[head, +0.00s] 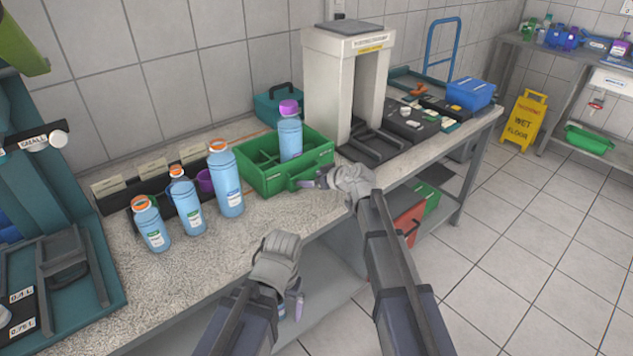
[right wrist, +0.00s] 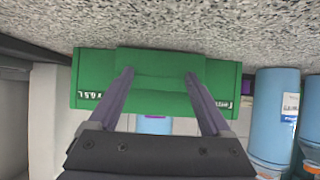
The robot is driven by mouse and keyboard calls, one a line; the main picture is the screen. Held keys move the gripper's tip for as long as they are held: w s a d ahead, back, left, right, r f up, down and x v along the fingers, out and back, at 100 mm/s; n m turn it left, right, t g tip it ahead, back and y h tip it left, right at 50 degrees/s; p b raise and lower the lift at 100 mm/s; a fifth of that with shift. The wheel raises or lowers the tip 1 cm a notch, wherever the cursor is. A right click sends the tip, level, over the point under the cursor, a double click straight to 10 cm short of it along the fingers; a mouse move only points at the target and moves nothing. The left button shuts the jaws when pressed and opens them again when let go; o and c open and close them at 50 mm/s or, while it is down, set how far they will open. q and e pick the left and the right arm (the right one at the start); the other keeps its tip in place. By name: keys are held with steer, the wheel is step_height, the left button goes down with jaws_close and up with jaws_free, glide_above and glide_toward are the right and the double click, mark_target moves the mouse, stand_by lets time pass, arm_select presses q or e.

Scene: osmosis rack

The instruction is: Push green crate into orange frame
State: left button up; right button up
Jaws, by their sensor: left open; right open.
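The green crate (head: 262,183) sits on the speckled bench with a purple-capped blue bottle (head: 290,138) standing in it. My right gripper (head: 312,182) is open at the crate's near side by its handle. In the right wrist view the spread fingers (right wrist: 158,76) reach the face of the crate (right wrist: 222,76), one toward each side of its raised middle part; whether they touch it I cannot tell. My left gripper (head: 297,306) is open and empty, pointing down in front of the bench edge.
Several orange-capped bottles (head: 228,180) stand left of the crate. A teal case (head: 277,104) is behind it. A dark tray with small items (head: 410,122) and a blue box (head: 470,94) lie right of the arch. Bare bench (head: 205,255) is free at the front left.

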mark_target(301, 159)
steer(key=shift+w+a, duration=0.35)
steer(key=shift+w, duration=0.1)
steer(key=shift+w+a, duration=0.1)
steer(key=shift+w, duration=0.05)
steer(key=shift+w+a, duration=0.85)
steer(key=shift+w, duration=0.3)
steer(key=shift+w+a, duration=0.8)
steer(key=shift+w, duration=0.35)
steer(key=shift+w+a, duration=0.1)
steer(key=shift+w+a, duration=0.85)
steer(key=shift+w, duration=0.3)
steer(key=shift+w+a, duration=0.85)
steer(key=shift+w, duration=0.3)
steer(key=p+v, duration=0.4)
steer(key=v, duration=0.4)
steer(key=shift+s+d, duration=0.1)
steer(key=shift+f, duration=0.1)
